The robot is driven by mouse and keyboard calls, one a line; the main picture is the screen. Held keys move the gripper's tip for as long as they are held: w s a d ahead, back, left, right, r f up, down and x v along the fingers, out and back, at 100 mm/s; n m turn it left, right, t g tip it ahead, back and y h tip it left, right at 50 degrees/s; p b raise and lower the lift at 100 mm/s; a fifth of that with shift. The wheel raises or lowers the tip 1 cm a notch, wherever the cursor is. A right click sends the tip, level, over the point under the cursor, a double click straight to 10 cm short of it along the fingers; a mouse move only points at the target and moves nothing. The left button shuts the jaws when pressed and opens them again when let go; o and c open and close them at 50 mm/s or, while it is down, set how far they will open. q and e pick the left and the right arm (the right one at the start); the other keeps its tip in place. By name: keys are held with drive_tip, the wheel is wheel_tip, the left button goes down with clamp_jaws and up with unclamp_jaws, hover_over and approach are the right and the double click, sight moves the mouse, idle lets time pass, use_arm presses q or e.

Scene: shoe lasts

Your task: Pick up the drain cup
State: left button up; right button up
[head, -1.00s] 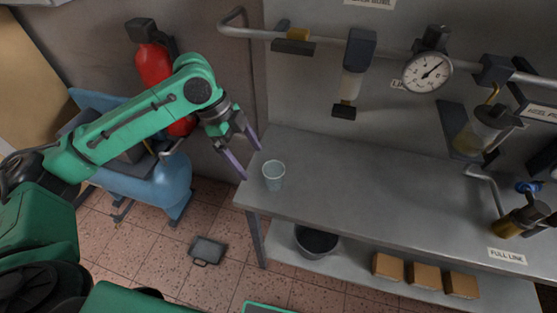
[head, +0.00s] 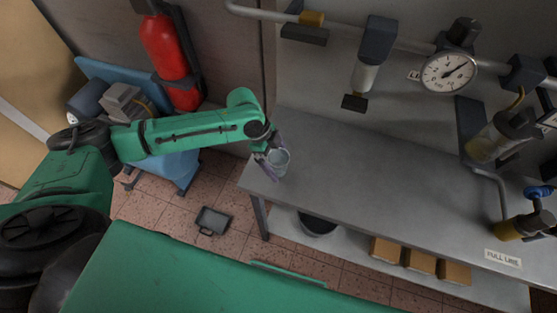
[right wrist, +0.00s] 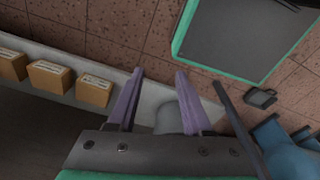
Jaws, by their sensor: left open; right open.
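The drain cup (head: 279,161) is a small clear cup standing upright at the left end of the grey bench (head: 350,170) in the head view. My left gripper (head: 272,162) is open at the cup, with one finger behind it and one in front on its left side. I cannot tell whether the fingers touch it.
A pipe with a dial gauge (head: 448,72) and hanging fittings runs above the bench. A bucket (head: 318,223) and tan boxes (head: 420,261) stand on the lower shelf. A red extinguisher (head: 165,47) hangs at the left. The bench middle is clear.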

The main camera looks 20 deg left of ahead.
use_arm(q)
drive_tip(key=shift+s+d+f, duration=0.1)
drive_tip(key=shift+f, duration=0.05)
drive_tip(key=c, duration=1.3)
